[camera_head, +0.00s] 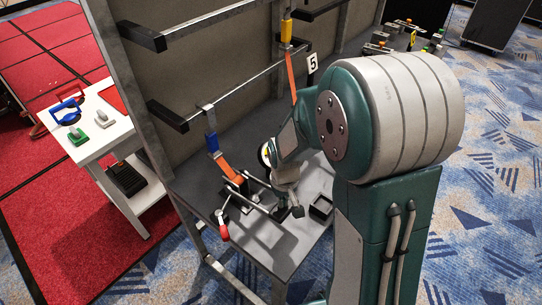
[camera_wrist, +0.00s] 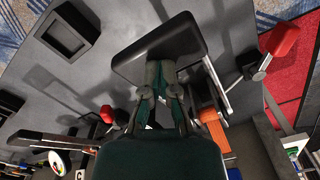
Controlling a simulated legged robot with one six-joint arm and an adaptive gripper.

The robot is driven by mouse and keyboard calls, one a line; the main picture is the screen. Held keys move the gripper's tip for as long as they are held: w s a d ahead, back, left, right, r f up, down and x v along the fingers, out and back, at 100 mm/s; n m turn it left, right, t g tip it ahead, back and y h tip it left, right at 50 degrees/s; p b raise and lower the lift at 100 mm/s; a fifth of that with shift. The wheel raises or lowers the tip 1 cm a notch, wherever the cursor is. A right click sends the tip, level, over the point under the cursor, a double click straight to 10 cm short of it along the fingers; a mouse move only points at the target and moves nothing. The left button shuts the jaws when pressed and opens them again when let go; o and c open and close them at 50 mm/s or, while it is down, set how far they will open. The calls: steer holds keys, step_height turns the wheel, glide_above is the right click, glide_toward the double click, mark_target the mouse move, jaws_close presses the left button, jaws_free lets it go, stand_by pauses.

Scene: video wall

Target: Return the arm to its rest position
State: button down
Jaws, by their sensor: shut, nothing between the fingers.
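My arm (camera_head: 375,120), green and pale grey, reaches from the right side of the head view down over a grey shelf (camera_head: 262,250). My gripper (camera_head: 297,209) is low over this shelf, small and partly masked by my wrist. In the wrist view my gripper (camera_wrist: 162,68) shows its two fingers close together with nothing between them. Beyond the tips is a dark, round-cornered plate (camera_wrist: 160,50); whether the tips touch it I cannot tell.
A black square tray (camera_head: 321,208) stands just right of my gripper. An orange strap (camera_head: 226,164) and a red-knobbed lever (camera_head: 223,234) are to its left. A metal frame and wall panel (camera_head: 205,95) rise behind. Patterned carpet (camera_head: 490,200) at right looks clear.

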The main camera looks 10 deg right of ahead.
steer(key=shift+r, duration=1.9)
steer(key=s+r+t, duration=0.2)
steer(key=s+r, duration=0.5)
steer(key=r, duration=0.2)
steer(key=s+r+m+t, duration=0.1)
steer(key=s+r+t, duration=0.2)
steer(key=s+r, duration=0.4)
step_height(320, 180, up, 3)
steer(key=shift+d+r+t, duration=0.1)
steer(key=shift+d+t, duration=0.2)
steer(key=shift+d, duration=0.15)
